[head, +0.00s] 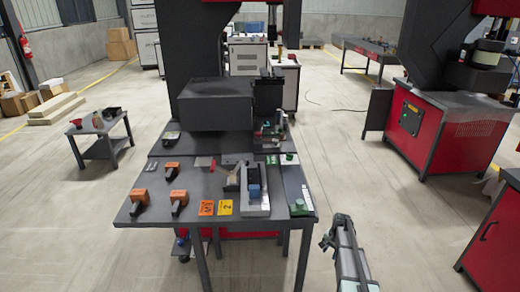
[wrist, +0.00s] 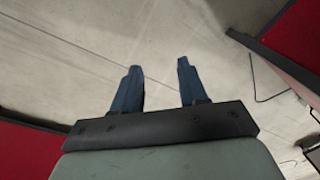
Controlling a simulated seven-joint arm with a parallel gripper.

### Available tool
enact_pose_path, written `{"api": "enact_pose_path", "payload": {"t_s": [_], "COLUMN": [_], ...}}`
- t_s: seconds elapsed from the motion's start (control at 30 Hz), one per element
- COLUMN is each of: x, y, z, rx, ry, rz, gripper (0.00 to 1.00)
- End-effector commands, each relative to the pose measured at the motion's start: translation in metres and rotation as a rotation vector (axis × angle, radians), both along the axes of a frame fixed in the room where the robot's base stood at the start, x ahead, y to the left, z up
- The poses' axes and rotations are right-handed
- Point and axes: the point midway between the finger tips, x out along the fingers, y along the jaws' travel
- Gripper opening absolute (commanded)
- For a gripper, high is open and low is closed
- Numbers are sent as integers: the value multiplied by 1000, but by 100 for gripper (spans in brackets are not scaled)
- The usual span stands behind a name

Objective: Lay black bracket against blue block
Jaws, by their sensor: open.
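A small blue block (head: 254,190) sits in a grey fixture (head: 258,211) near the right part of the worktable. I cannot pick out the black bracket with certainty; dark small parts lie around the fixture, too small to tell apart. My gripper (head: 332,230) is to the right of the table's right edge, apart from everything on it. In the wrist view my gripper (wrist: 159,66) has its two blue fingers spread with nothing between them, over bare floor. Neither block nor bracket shows in the wrist view.
Red cabinets (head: 497,230) stand at far right.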

Motion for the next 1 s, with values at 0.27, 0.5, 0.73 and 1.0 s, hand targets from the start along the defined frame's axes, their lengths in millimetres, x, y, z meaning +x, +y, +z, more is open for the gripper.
{"api": "enact_pose_path", "payload": {"t_s": [0.27,0.5,0.73,1.0], "x": [86,139,174,192], "y": [-61,-63,-16,66], "z": [73,146,221,302], "rx": [-11,-15,-18,-27], "ry": [-111,-160,-161,-135], "rz": [-139,-136,-18,180], "gripper": [43,43,43,43]}}
